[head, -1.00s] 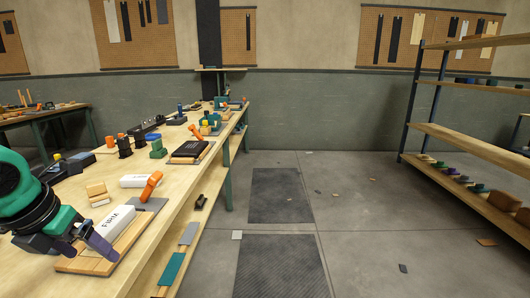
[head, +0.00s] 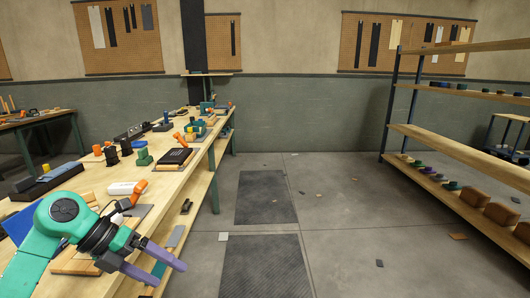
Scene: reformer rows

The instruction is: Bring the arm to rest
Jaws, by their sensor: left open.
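My left arm (head: 62,225), green with a black wrist, reaches in from the lower left over the near end of the wooden workbench (head: 168,195). My left gripper (head: 167,272) has two purple-tipped fingers that stand apart, with nothing seen held between them. It hangs in front of the bench's right edge, over the lower shelf side. A wooden board (head: 72,263) on the bench is partly hidden behind my arm. My right gripper is not in view.
A white box (head: 126,188) and an orange-handled tool (head: 138,190) lie close beyond my wrist. A black block (head: 175,156) sits farther along the bench. Dark mats (head: 265,197) lie on the open floor. A shelf rack (head: 455,150) stands at the right.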

